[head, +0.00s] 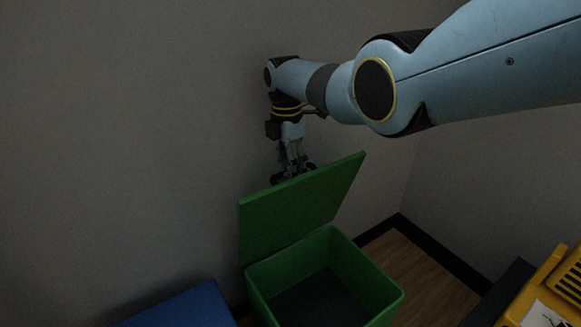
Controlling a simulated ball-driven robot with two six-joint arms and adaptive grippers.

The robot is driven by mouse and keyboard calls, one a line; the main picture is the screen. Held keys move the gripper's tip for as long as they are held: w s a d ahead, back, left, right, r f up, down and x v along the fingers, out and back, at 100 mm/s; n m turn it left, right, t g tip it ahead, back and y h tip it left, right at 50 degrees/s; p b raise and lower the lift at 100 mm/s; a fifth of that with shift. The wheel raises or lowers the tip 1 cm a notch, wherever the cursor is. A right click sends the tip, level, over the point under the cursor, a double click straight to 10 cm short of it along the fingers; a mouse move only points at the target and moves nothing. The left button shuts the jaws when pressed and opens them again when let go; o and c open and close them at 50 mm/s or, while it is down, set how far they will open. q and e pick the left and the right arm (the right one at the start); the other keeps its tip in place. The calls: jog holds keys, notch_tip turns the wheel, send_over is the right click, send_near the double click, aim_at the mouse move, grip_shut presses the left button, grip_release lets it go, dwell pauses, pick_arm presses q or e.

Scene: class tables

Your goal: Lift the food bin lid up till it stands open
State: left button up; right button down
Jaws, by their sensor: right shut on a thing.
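The green food bin (363,277) stands on the floor at the bottom centre of the head view, with a dark interior showing. Its green lid (300,207) is raised and tilted up at the back of the bin, towards the wall. My right gripper (293,176) points down at the lid's top edge and is shut on the lid. The lid hides part of the fingertips. My left gripper is not in view.
A grey wall (130,150) stands close behind the lid and my right arm. A blue surface (185,308) is at the lower left. A yellow object (540,290) is at the lower right. Some wooden floor (420,275) is bare right of the bin.

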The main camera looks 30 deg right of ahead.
jog(key=shift+s+a+f, duration=0.15)
jog(key=shift+s+f, duration=0.05)
jog(key=shift+f, duration=0.25)
jog(key=c, duration=1.3)
grip_release()
jog(key=shift+c, duration=0.2)
jog(key=shift+w+r, duration=0.15)
jog(key=r, duration=0.8)
jog(key=w+r, duration=0.1)
jog(key=r, duration=0.3)
jog(key=shift+s+f, duration=0.1)
